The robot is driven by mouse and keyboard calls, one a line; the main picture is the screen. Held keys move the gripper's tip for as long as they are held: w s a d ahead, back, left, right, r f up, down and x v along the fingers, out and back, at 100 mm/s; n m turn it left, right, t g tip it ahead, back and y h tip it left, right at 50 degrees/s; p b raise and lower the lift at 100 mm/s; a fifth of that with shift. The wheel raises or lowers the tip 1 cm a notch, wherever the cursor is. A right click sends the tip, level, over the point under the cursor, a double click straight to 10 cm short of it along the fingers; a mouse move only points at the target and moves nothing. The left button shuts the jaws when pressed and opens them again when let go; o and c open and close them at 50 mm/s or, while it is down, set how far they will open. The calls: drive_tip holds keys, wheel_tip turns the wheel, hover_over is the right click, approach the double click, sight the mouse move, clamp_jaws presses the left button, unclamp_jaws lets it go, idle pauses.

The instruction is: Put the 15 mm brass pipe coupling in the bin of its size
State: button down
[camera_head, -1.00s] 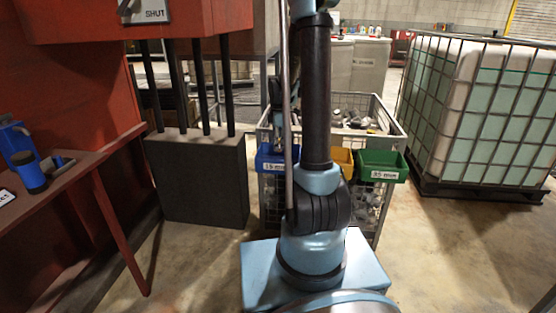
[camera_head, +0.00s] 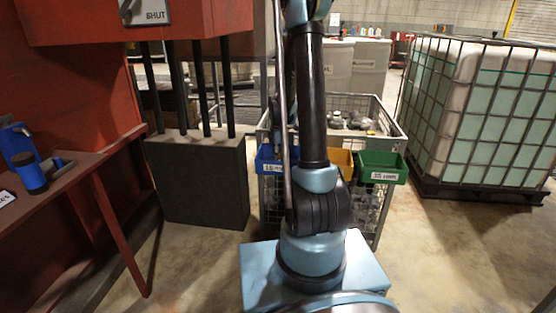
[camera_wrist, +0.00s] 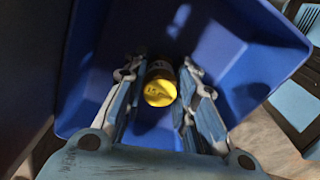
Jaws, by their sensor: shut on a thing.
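In the wrist view, my gripper (camera_wrist: 160,90) is shut on the brass pipe coupling (camera_wrist: 160,88), whose yellow end faces the camera with a marking too small to read surely. The coupling is held over the inside of a blue bin (camera_wrist: 85,75), between its walls; I cannot tell whether it touches the floor of the bin. In the head view, the blue 15 mm bin (camera_head: 268,160) hangs at the left on the front of a wire cage, partly behind my arm. My gripper is not visible there.
A yellow bin (camera_head: 342,160) and a green bin (camera_head: 380,168) hang right of the blue one on the wire cage (camera_head: 395,125), which holds metal parts. A caged tank (camera_head: 480,110) stands right. A red bench (camera_head: 75,175) and dark block (camera_head: 195,180) stand left.

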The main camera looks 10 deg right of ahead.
drive_tip(key=c, duration=1.3)
unclamp_jaws()
wheel_tip(320, 180, up, 12)
drive_tip(key=shift+f, duration=0.25)
drive_tip(key=s+r+m+t, duration=0.1)
drive_tip(key=s+r+m, duration=0.25)
drive_tip(key=s, duration=0.55)
drive_tip(key=s+r+m, duration=0.2)
drive_tip(key=s+m, duration=0.3)
drive_tip(key=s, duration=0.4)
drive_tip(key=s+f+m, duration=0.3)
drive_tip(key=s+m, duration=0.1)
drive_tip(key=s, duration=0.4)
drive_tip(key=s+f+m+t, duration=0.1)
drive_tip(key=s+f+m, duration=0.3)
drive_tip(key=s, duration=0.4)
drive_tip(key=shift+s+m, duration=0.35)
drive_tip(key=shift+s, duration=0.05)
